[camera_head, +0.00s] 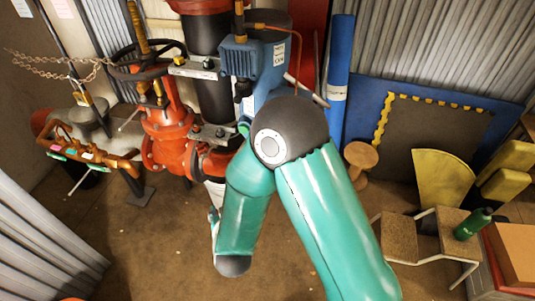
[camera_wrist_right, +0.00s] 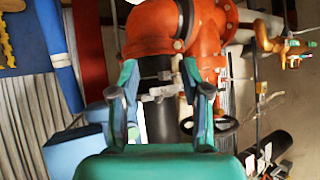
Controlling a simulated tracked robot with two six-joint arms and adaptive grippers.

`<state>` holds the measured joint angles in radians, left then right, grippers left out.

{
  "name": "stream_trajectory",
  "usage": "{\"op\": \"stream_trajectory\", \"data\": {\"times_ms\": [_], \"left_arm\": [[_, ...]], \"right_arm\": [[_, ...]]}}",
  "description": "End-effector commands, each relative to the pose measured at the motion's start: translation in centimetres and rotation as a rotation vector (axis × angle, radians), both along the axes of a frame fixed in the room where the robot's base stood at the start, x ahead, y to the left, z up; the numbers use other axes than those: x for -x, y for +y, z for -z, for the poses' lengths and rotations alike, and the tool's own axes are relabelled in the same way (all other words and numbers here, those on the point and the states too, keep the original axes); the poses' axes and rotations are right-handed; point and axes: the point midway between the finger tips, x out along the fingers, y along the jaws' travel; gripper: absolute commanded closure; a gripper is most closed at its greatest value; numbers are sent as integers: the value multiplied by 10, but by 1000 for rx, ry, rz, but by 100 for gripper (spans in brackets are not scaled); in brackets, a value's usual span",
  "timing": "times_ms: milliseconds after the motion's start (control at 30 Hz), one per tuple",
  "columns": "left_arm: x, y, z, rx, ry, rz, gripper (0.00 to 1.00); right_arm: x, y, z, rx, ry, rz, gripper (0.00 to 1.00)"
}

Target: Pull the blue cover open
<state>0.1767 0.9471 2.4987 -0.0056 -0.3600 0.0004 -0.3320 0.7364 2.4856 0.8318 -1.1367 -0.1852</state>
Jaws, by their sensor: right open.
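A blue box-shaped housing (camera_head: 240,58) with a white label is fixed beside the dark vertical pipe, at the top middle of the head view. I cannot tell its cover apart from its body, or whether the cover is open. In the right wrist view a blue box (camera_wrist_right: 72,152) shows at the lower left, beside my gripper. My right gripper (camera_wrist_right: 160,94) is open, with its two fingers apart and nothing visibly held between them. The fingers appear apart from the box. In the head view my right arm hides most of this gripper. My left gripper is in neither view.
A red valve body (camera_head: 168,128) and a dark pipe (camera_head: 208,85) stand left of the housing. A blue roll (camera_head: 340,70) leans on the wall to the right. Floor at lower left is clear.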

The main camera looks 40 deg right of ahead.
Motion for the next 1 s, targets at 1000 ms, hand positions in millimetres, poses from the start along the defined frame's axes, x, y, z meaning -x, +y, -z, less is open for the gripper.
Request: {"op": "stream_trajectory", "data": {"times_ms": [1000], "left_arm": [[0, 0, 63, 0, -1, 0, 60]], "right_arm": [[21, -101, -147, 462, -460, 489, 53]]}}
